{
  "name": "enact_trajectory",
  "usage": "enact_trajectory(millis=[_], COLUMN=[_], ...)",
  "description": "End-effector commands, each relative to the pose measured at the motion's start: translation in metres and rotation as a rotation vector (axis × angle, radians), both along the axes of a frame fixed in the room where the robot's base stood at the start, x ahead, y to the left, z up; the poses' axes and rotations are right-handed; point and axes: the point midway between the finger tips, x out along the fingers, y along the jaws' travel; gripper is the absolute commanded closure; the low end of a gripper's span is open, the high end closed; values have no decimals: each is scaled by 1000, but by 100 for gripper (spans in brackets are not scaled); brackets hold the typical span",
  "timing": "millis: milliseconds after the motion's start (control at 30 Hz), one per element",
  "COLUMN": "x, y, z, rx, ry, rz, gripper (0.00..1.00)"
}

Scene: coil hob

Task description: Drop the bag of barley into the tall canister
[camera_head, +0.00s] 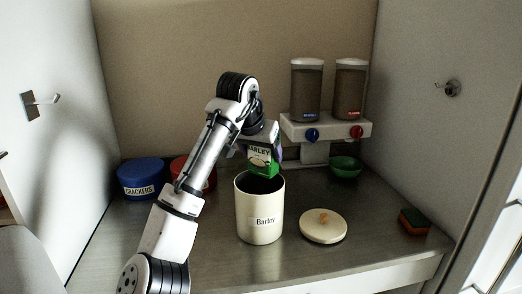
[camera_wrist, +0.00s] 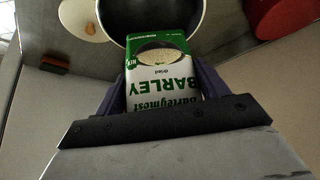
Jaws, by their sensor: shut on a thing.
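The bag of barley (camera_head: 263,161) is green and white with a "BARLEY" label. In the head view it hangs right at the mouth of the tall cream canister (camera_head: 260,220), which is labelled "Barley" and stands open. My gripper (camera_head: 262,148) is shut on the bag from above. In the wrist view the bag (camera_wrist: 162,75) sits between my gripper's fingers (camera_wrist: 162,95), with its far end over the dark canister opening (camera_wrist: 185,15). I cannot tell how far its lower end reaches inside. The canister's cream lid (camera_head: 323,226), with an orange knob, lies on the counter right of it.
A blue crackers tin (camera_head: 142,178) and a red tin (camera_head: 192,172) stand at left, partly behind my arm. A dispenser (camera_head: 326,126) with two containers and a green bowl (camera_head: 345,167) are at the back right. A sponge (camera_head: 414,221) lies at right.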

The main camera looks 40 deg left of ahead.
Motion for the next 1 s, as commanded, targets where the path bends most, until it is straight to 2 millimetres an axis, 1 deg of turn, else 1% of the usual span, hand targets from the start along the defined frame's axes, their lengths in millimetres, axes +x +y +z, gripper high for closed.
enact_trajectory(millis=[33,133,467,500,600,667,867,1000], x=[0,0,0,0,0,0,0,-2], y=[0,0,0,0,0,0,0,-1], z=[-9,-15,-15,-15,-16,-16,-18,-15], rx=[3,3,2,2,1,1,-1,-1], ry=[-3,-4,-4,-4,-3,-3,1,-1], rz=[0,-1,-1,-1,-1,-1,-1,-1], gripper=[67,67,67,22,9,2,2,2])
